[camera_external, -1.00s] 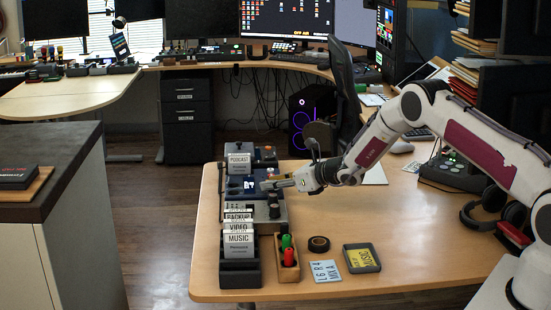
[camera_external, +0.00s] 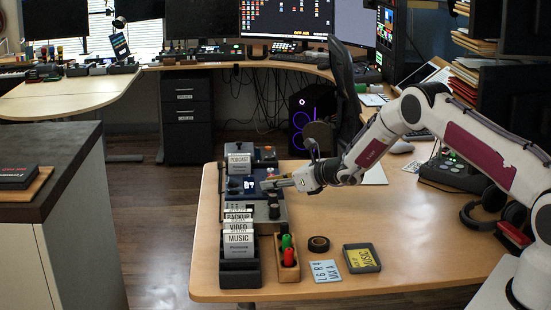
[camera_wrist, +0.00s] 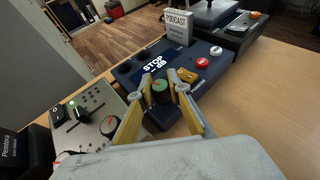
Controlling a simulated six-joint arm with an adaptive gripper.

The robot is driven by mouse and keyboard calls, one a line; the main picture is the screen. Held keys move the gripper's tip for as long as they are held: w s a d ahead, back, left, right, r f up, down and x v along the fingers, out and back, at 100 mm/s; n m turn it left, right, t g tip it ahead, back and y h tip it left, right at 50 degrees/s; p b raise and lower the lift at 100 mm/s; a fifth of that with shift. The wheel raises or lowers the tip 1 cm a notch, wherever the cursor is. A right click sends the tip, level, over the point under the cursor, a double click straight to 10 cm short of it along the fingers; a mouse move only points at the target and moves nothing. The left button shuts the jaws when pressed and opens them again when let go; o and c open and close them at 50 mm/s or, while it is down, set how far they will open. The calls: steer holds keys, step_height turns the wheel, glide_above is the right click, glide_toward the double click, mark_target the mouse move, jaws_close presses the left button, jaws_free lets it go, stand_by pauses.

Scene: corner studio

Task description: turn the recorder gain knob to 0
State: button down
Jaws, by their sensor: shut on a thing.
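The recorder is a dark blue box (camera_wrist: 135,70) with a small screen reading STOP. It also shows in the external view (camera_external: 235,185), partly behind my gripper. Its gain knob (camera_wrist: 160,97) is dark with a green top and a short red-orange pointer mark. My gripper (camera_wrist: 164,84) has its two yellow fingers closed on the knob, one on each side. In the external view my gripper (camera_external: 270,184) reaches in from the right, low over the recorder. The scale around the knob is hidden, so I cannot read its setting.
A grey device with knobs (camera_wrist: 88,110) sits left of the recorder. A PODCAST card (camera_wrist: 176,25) stands behind. The table (camera_external: 400,235) is mostly clear to the right.

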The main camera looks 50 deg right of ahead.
steer(key=shift+w+r+n+g+y, duration=0.15)
steer(key=shift+r+n+g+y, duration=0.05)
steer(key=shift+n+y, duration=0.55)
steer(key=shift+w+r+n+g+y, duration=0.1)
steer(key=shift+r+n+g+y, duration=0.1)
steer(key=shift+n+y, duration=0.5)
steer(key=shift+s+a+f+n+g+y, duration=0.1)
steer(key=shift+n+g+y, duration=0.1)
steer(key=shift+n+y, duration=0.25)
steer(key=shift+f+n+g+y, duration=0.1)
steer(key=shift+n+g+y, duration=0.15)
steer(key=shift+y, duration=0.25)
steer(key=c, duration=2.2)
jaws_free()
steer(key=shift+o, duration=0.3)
steer(key=shift+s, duration=0.1)
steer(key=shift+s+f, duration=0.1)
steer(key=shift+s, duration=0.1)
steer(key=v, duration=1.1)
steer(key=shift+s+d, duration=0.25)
